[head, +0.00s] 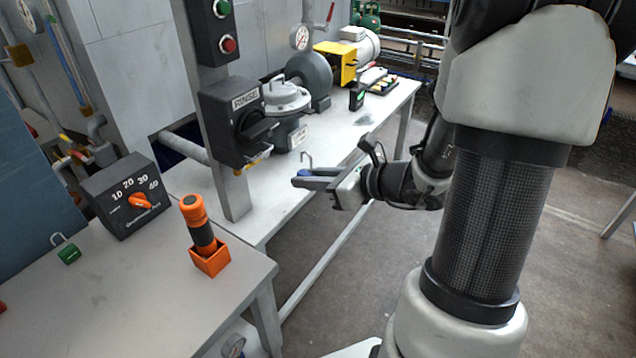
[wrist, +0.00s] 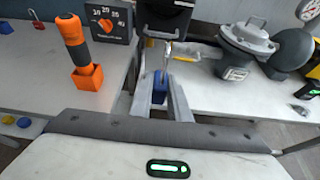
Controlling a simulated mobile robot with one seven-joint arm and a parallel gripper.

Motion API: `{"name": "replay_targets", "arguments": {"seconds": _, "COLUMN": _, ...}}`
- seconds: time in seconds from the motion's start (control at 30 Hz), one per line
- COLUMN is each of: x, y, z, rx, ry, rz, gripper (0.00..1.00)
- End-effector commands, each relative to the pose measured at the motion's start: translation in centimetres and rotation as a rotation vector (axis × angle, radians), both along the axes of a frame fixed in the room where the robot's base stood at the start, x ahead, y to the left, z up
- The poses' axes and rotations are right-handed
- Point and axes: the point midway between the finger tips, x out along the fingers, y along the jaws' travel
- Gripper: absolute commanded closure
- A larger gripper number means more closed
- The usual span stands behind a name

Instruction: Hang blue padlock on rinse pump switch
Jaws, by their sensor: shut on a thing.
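My gripper (head: 300,181) is shut on the blue padlock (head: 304,173), whose shackle points up. In the wrist view the blue padlock (wrist: 159,92) sits between the fingertips of my gripper (wrist: 160,98), its metal shackle standing upward. The rinse pump switch (head: 238,122) is a black box labelled RINSE on a grey post, with a black rotary handle. My gripper is to the right of the switch and a little lower, apart from it. In the wrist view the dark lower part of the switch (wrist: 165,15) shows just beyond the padlock, cut off by the top edge.
An orange flashlight (head: 199,222) stands in an orange holder on the near table, beside a black dial box (head: 128,195) and a green padlock (head: 68,250). A grey pump (head: 287,105) stands behind the switch on the white bench (head: 345,130).

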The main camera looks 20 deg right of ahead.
Motion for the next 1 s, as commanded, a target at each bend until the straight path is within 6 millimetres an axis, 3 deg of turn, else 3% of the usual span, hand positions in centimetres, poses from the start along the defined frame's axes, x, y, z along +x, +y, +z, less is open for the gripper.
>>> {"name": "replay_targets", "arguments": {"seconds": 0.6, "x": 4.8, "y": 3.5, "z": -0.1, "rx": 0.001, "ry": -0.001, "rz": 0.001, "gripper": 1.0}}
{"name": "replay_targets", "arguments": {"seconds": 1.0, "x": 5.6, "y": 4.1, "z": 0.0, "rx": 0.001, "ry": 0.0, "rz": 0.0, "gripper": 1.0}}
